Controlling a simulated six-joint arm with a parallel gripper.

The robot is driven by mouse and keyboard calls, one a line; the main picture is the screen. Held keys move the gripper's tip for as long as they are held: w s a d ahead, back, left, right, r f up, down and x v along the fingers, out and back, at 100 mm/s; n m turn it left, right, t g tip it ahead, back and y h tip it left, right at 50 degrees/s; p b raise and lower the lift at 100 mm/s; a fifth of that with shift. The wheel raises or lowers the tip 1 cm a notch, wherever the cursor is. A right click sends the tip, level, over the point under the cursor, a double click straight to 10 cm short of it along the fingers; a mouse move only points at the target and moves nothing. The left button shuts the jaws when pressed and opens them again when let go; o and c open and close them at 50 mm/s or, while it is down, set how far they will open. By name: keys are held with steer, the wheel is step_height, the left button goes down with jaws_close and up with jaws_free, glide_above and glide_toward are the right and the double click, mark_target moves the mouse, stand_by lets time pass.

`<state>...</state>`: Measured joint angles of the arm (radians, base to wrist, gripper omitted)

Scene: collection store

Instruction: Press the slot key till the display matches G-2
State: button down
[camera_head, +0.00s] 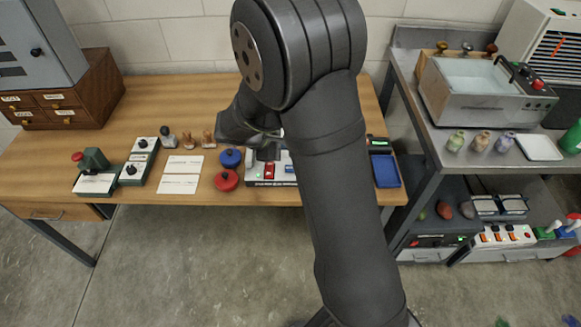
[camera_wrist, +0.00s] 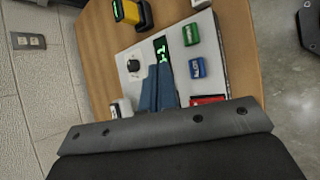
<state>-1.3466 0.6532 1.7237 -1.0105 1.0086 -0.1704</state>
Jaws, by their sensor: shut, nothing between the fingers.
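A pale control panel (camera_head: 254,182) lies on the wooden bench, partly hidden behind my arm in the head view. In the wrist view the panel (camera_wrist: 209,40) carries a green key (camera_wrist: 190,34), a blue key (camera_wrist: 196,67) and a red key (camera_wrist: 207,99). The key labels are too small to read. Beside the keys a dark display (camera_wrist: 161,48) shows green characters that I cannot read surely. A black knob (camera_wrist: 133,65) sits on its other side. My gripper (camera_wrist: 157,78) is shut and empty, its fingertips over the panel near the display; contact cannot be told.
A blue tray (camera_head: 385,171) lies right of my arm. A metal shelf unit (camera_head: 425,150) stands at right.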

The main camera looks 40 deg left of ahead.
steer(key=shift+f, duration=3.25)
steer(key=shift+f, duration=0.4)
steer(key=shift+f, duration=0.45)
steer(key=shift+r, duration=0.9)
steer(key=shift+r, duration=2.5)
steer(key=shift+f, duration=0.1)
